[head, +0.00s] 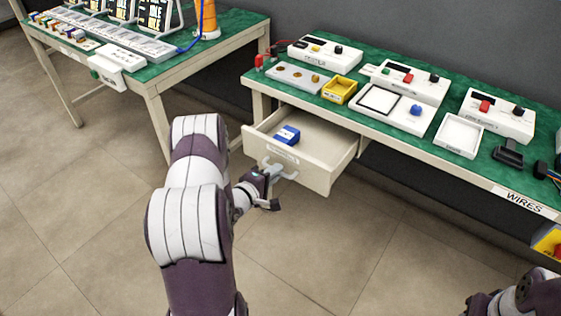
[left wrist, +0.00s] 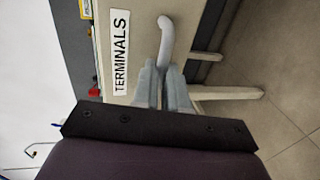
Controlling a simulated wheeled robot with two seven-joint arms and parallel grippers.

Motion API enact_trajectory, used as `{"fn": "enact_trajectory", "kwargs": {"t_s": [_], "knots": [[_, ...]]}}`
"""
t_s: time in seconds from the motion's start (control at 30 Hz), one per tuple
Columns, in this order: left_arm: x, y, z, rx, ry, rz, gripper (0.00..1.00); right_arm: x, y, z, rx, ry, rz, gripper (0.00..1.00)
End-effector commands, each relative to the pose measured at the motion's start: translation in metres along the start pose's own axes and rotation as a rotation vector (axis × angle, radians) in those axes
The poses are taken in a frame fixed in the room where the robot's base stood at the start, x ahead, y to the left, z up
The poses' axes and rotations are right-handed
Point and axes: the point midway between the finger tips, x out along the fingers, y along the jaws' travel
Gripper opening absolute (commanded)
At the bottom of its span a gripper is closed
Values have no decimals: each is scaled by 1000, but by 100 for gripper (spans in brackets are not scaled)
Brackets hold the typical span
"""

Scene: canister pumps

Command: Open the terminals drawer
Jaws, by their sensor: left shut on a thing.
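The terminals drawer (head: 318,178) is a cream drawer under the right-hand bench and stands pulled out, its inside showing. A blue box (head: 287,135) lies inside it. Its front carries a TERMINALS label, readable in the left wrist view (left wrist: 120,52). My left gripper (head: 272,174) is at the drawer front, shut on the pale curved handle (left wrist: 165,38). In the left wrist view the fingers (left wrist: 163,82) close around one end of the handle. My right gripper is out of view; only part of my right arm shows at the lower right.
The green-topped bench (head: 385,135) above holds white boxes, a yellow tray (head: 339,90) and a white tray (head: 459,135). A WIRES label (head: 525,203) marks its front edge. Another bench (head: 215,45) stands at left. The tiled floor before the drawer is clear.

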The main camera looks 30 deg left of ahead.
Motion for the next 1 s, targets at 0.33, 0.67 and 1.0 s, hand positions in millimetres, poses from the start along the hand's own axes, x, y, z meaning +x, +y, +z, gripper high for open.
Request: {"fn": "enact_trajectory", "kwargs": {"t_s": [0.33, 0.67, 1.0], "knots": [[-22, -5, 0, -1, 0, -1, 0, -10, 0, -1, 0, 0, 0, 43], [-23, -6, 0, 0, -1, -1, 0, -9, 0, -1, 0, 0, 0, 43], [-23, -5, 0, 0, 0, 0, 38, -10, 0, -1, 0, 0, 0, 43]]}}
